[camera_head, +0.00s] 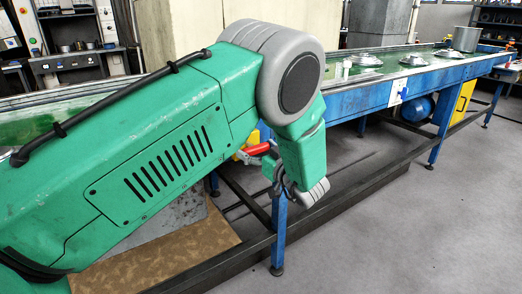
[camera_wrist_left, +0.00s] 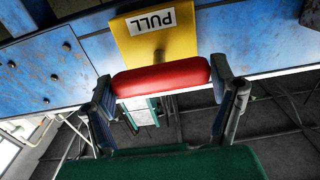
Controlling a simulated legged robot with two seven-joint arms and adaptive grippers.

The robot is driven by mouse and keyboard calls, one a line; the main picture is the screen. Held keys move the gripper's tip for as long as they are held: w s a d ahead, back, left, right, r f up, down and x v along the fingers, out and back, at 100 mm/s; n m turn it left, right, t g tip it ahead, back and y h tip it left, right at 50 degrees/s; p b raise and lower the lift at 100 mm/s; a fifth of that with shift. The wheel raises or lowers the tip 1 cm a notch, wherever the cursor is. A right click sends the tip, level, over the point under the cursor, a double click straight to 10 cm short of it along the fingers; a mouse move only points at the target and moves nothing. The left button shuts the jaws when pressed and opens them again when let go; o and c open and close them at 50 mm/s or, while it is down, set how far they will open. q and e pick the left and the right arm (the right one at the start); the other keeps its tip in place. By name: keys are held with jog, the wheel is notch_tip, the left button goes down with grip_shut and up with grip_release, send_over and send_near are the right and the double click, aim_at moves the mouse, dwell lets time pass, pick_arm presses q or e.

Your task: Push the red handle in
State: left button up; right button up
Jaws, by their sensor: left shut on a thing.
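The red handle (camera_wrist_left: 161,77) is a rounded bar on a short stem from a yellow plate (camera_wrist_left: 184,30) labelled PULL, which appears upside down in the left wrist view. My left gripper (camera_wrist_left: 164,88) has one finger at each end of the bar and is shut on it. In the head view a bit of the red handle (camera_head: 257,148) shows beside my left gripper (camera_head: 279,177), and my green arm hides much of the area. The right gripper is in neither view.
A long blue conveyor table (camera_head: 380,92) runs to the back right, with metal lids (camera_head: 366,59) and a pot (camera_head: 466,39) on it. Blue legs and a dark lower rail (camera_head: 340,195) stand near my gripper. The grey floor at right is clear.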

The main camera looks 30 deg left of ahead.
pick_arm(q)
jog(key=o, duration=1.7)
jog(key=shift+w+a, duration=0.15)
jog(key=shift+a, duration=0.1)
jog(key=shift+c, duration=0.2)
jog(key=shift+w+a+f, duration=0.1)
jog(key=shift+a+f, duration=0.1)
jog(key=shift+a, duration=0.3)
jog(key=shift+d, duration=0.15)
jog(key=v, duration=1.1)
jog(key=shift+f, duration=0.2)
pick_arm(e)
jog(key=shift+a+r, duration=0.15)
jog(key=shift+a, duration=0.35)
pick_arm(q)
jog(key=shift+d, duration=0.15)
jog(key=shift+d, duration=0.3)
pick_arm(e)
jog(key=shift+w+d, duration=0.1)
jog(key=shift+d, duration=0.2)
